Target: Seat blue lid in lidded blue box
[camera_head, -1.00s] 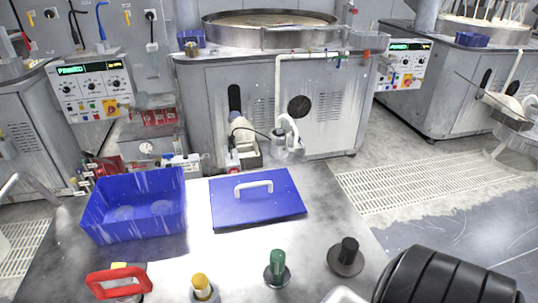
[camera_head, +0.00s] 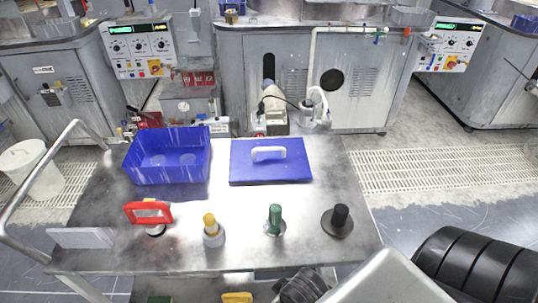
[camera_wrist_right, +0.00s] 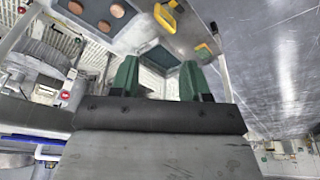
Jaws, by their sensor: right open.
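The open blue box (camera_head: 133,172) stands upright at the back left of the metal cart top. Its lid is off and its inside shows. The blue lid (camera_head: 240,173) lies flat on the cart top to the right of the box, apart from it, with its white handle (camera_head: 268,153) up. My right gripper (camera_wrist_right: 158,78) shows in the right wrist view with its two green fingers spread and nothing between them. Neither box nor lid can be made out in that view. My left gripper is not in view.
The cart top (camera_head: 120,245) also holds a red-handled tool (camera_head: 148,212), a yellow-topped piece (camera_head: 211,232), a green-handled piece (camera_head: 275,220) and a black-knobbed disc (camera_head: 338,221). A metal rail (camera_head: 35,185) runs along the left. Polishing machines stand behind.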

